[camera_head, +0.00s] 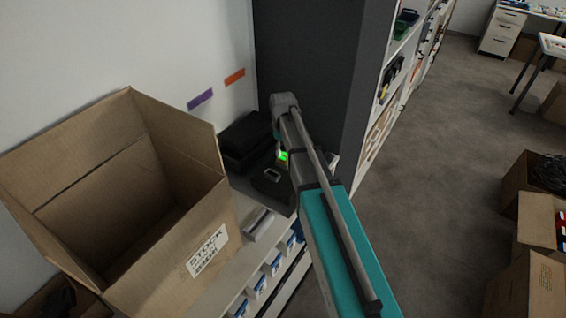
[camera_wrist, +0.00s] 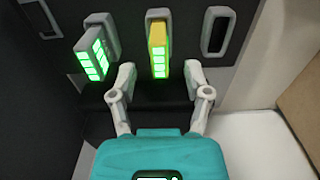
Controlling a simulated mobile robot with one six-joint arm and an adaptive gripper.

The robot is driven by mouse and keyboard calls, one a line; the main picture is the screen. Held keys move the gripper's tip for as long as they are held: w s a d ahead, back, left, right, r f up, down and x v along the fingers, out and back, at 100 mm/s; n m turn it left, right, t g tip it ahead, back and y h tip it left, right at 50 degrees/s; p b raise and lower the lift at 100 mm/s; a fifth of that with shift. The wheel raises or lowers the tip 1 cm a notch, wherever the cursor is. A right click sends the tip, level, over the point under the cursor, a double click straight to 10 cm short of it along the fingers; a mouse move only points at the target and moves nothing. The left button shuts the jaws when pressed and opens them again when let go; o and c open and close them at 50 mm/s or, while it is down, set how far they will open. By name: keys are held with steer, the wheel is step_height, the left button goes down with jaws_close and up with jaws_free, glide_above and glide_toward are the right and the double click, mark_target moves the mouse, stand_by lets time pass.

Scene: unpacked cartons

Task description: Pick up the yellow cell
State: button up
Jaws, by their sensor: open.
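The yellow cell (camera_wrist: 158,48) stands in the middle slot of a dark holder in the wrist view, with lit green bars on its face. My gripper (camera_wrist: 160,75) is open, and its two pale fingers point at the cell from either side, with their tips slightly nearer than it. I see no contact between them. In the head view my arm hides the yellow cell and most of the gripper; a small green glow (camera_head: 284,156) shows beside the arm.
A grey cell (camera_wrist: 93,53) with green bars sits left of the yellow one. An empty slot (camera_wrist: 216,32) is to the right. A large open carton (camera_head: 120,200) stands left on the shelf. A dark cabinet side (camera_head: 320,80) rises behind my arm.

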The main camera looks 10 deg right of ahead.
mark_target(283, 159)
steer(key=shift+f+b, duration=1.1)
steer(key=shift+f, duration=0.35)
steer(key=shift+c, duration=0.3)
jaws_close()
